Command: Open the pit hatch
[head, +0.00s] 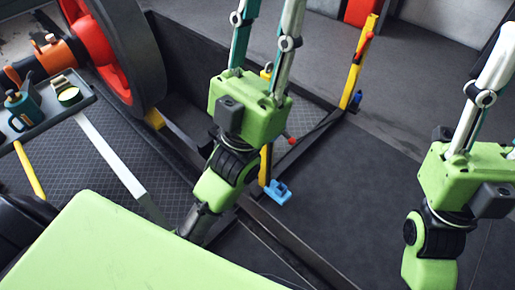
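I cannot tell for sure which panel is the pit hatch. A dark chequered plate (95,165) lies at the left, and another chequered patch (295,122) shows behind the middle arm, inside dark frame rails. My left arm reaches down over the rails in the middle. The dark end of my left gripper (200,218) is partly hidden by my green body, so its fingers cannot be made out. My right arm stands at the right edge, over dark floor; its gripper is cut off below the picture.
A large red-and-black wheel (125,55) stands at the upper left. A grey tray (50,112) carries a teal can (22,110) and an open tin. A yellow post (355,65) stands upper right; a blue foot (278,192) sits near the rail. Floor (345,185) at centre right is clear.

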